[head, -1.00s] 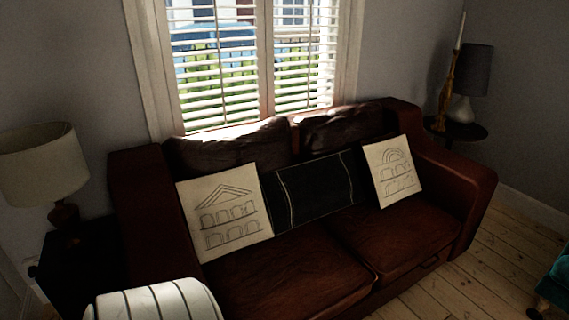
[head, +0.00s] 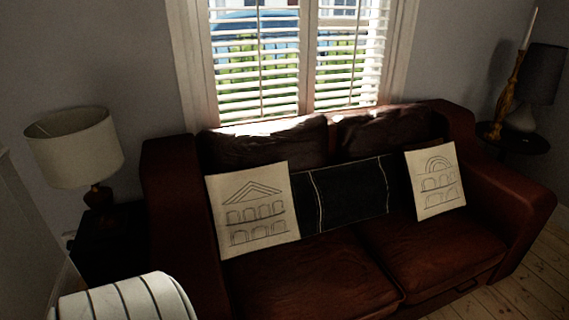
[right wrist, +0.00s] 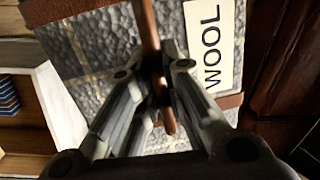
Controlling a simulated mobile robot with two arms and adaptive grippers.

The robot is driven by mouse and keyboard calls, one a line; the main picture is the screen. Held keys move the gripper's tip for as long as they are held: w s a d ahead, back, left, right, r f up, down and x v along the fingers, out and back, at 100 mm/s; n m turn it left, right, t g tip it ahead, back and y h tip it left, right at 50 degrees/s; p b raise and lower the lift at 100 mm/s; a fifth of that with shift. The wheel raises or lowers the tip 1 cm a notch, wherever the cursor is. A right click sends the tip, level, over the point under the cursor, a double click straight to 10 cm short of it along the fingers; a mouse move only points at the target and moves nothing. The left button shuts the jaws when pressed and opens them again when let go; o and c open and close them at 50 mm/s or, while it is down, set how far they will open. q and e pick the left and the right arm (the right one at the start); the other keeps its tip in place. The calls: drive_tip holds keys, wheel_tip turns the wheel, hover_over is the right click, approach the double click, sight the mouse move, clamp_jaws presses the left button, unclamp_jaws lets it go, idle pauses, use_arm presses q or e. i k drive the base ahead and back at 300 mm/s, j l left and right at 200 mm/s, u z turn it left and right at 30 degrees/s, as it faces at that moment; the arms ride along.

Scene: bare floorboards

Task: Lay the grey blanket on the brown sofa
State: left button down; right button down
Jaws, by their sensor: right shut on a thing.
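The brown sofa (head: 310,279) stands below the window in the head view. Its seat is bare in front of the pillows. In the right wrist view, my right gripper (right wrist: 163,95) is shut on a thin brown strap of the grey blanket (right wrist: 105,42). The blanket is a textured grey bundle with pale lines, a brown band and a white label reading WOOL. Only part of it shows. Neither gripper shows in the head view, and the blanket is not seen there.
Two pale pillows with building drawings (head: 252,210) (head: 435,182) and a black pillow (head: 347,195) lean on the sofa back. A lamp (head: 75,148) stands on a dark side table at left. A round table (head: 513,138) with lamp and candlestick stands at right.

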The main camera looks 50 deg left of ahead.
sight(302, 286)
drive_tip(key=i+u, duration=0.25)
drive_tip(key=u, duration=0.25)
drive_tip(key=i+l+u, duration=0.1)
drive_tip(key=i+u, duration=0.2)
drive_tip(key=u, duration=0.2)
drive_tip(key=i+l+u, duration=0.2)
drive_tip(key=u, duration=0.3)
drive_tip(key=i+l+u, duration=0.2)
drive_tip(key=u, duration=0.3)
drive_tip(key=i+l+u, duration=0.15)
drive_tip(key=l+u, duration=0.7)
drive_tip(key=u, duration=0.15)
drive_tip(key=l+u, duration=0.5)
drive_tip(key=i+j, duration=0.05)
drive_tip(key=j, duration=0.05)
